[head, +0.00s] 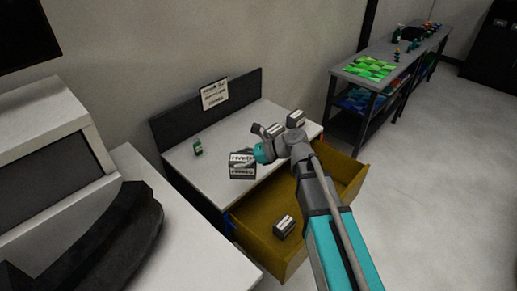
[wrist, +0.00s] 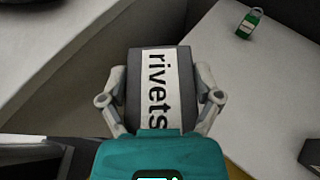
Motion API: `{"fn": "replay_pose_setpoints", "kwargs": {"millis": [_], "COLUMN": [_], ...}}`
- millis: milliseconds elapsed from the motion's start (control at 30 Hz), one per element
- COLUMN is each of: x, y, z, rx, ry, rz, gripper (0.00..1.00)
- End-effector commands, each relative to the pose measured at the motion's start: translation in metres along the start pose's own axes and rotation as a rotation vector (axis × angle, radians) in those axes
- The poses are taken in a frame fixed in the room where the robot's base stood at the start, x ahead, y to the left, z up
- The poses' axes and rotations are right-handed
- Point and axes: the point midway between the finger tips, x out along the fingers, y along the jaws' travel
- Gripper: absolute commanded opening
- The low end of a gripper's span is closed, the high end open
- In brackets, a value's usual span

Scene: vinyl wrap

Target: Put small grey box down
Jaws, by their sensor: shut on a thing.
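My gripper (wrist: 160,95) is shut on a small grey box (wrist: 133,75) with a white label reading "rivets". Its two fingers press on the box's left and right sides. In the head view, my gripper (head: 256,156) holds the box (head: 242,172) near the front left part of the white tabletop (head: 222,135). From these views I cannot tell how high the box is above the surface.
An open yellow drawer (head: 258,237) juts out below the tabletop, with a similar box (head: 284,226) inside. Another grey box (head: 295,119) stands at the tabletop's right.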

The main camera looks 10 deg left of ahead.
Motion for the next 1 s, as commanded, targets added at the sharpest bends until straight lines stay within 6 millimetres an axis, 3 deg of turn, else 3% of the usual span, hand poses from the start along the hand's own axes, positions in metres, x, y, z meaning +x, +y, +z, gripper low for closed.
{"fn": "replay_pose_setpoints", "kwargs": {"millis": [300,467,667,800,1000], "x": [-0.007,-0.017,-0.05,-0.083,-0.128], "y": [-0.005,-0.021,-0.067,-0.104,-0.142], "z": [-0.003,-0.007,-0.022,-0.035,-0.051], "rx": [0.007,0.033,0.109,0.174,0.244], "ry": [0.0,0.006,0.014,0.014,0.006], "rz": [-0.016,-0.076,-0.249,-0.402,-0.581], "gripper": [0.25,0.25,0.25,0.25,0.25]}}
